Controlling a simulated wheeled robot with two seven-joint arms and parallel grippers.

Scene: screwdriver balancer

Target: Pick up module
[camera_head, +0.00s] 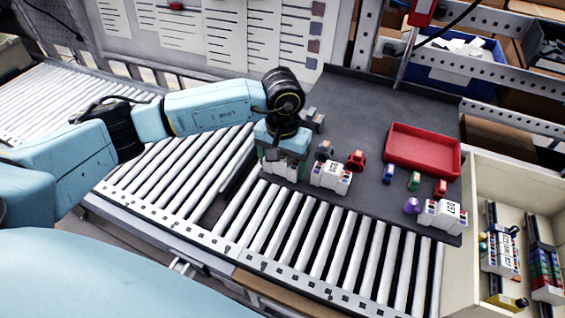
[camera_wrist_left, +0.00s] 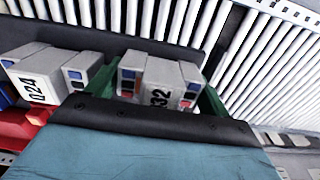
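My left gripper (camera_head: 281,172) points down at the mat's near edge beside the rollers. Its green fingers stand on either side of a white-grey module (camera_wrist_left: 158,80) with a dark "32" label and blue and red ends. In the head view the gripper largely hides this module (camera_head: 280,168). The fingers look close to its sides, but I cannot tell whether they press on it. A second white module (camera_head: 331,176), marked "024", sits just to the right; it also shows in the left wrist view (camera_wrist_left: 40,80). A third module (camera_head: 442,214) lies farther right. My right gripper is not in view.
A red tray (camera_head: 423,150) lies on the dark mat (camera_head: 385,110). Small red, blue, green and purple parts and grey pieces (camera_head: 313,118) are around it. A cream bin (camera_head: 465,240) with modules stands at right. The roller conveyor (camera_head: 290,225) runs in front, its near rollers bare.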

